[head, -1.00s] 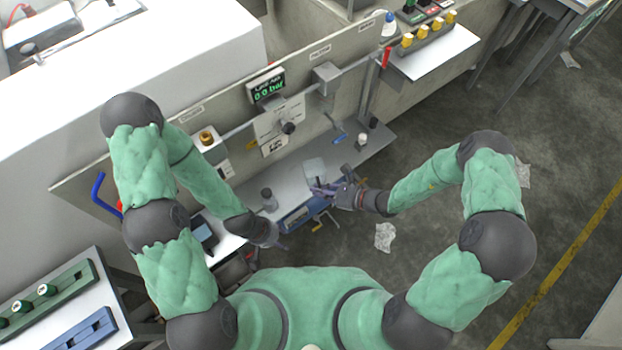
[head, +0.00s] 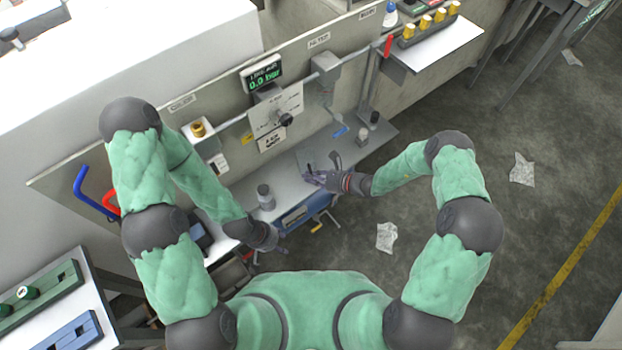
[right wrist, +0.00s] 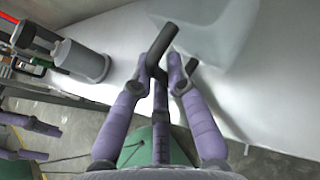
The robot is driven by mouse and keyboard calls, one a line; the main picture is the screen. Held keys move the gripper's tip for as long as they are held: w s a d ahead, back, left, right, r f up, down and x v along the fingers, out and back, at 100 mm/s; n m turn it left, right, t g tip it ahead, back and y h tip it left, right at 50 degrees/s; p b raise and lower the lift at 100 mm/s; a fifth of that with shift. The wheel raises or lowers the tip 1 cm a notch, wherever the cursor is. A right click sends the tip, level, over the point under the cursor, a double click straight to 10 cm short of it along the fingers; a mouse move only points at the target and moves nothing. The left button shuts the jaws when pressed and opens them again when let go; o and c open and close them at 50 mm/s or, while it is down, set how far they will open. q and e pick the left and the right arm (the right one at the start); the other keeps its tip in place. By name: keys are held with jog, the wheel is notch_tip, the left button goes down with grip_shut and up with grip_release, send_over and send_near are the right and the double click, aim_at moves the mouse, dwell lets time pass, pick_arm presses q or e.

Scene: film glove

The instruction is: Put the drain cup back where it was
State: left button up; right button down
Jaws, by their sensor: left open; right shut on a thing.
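My right gripper (head: 318,179) is over the front part of the white bench (head: 343,150). In the right wrist view its purple fingers (right wrist: 163,78) are closed around a dark grey bent handle (right wrist: 160,48). The handle seems to belong to a see-through cup (head: 309,160), which I take to be the drain cup. Its outline is faint, and I cannot tell whether it touches the bench. My left gripper (head: 281,243) is open and empty near the bench's front left edge. Its fingers also show at the left of the right wrist view (right wrist: 30,140).
A grey cylinder (head: 265,197) stands on the bench between the grippers. Behind are an upright panel (head: 225,90) with a pressure display (head: 262,75), a grey valve plate (head: 277,112) and a filter head (head: 326,63). A small dark-based cup (head: 362,137) stands at the bench's right.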

jog(key=shift+f, duration=0.1)
jog(key=shift+f, duration=0.1)
jog(key=shift+f, duration=0.15)
jog(key=c, duration=1.2)
grip_release()
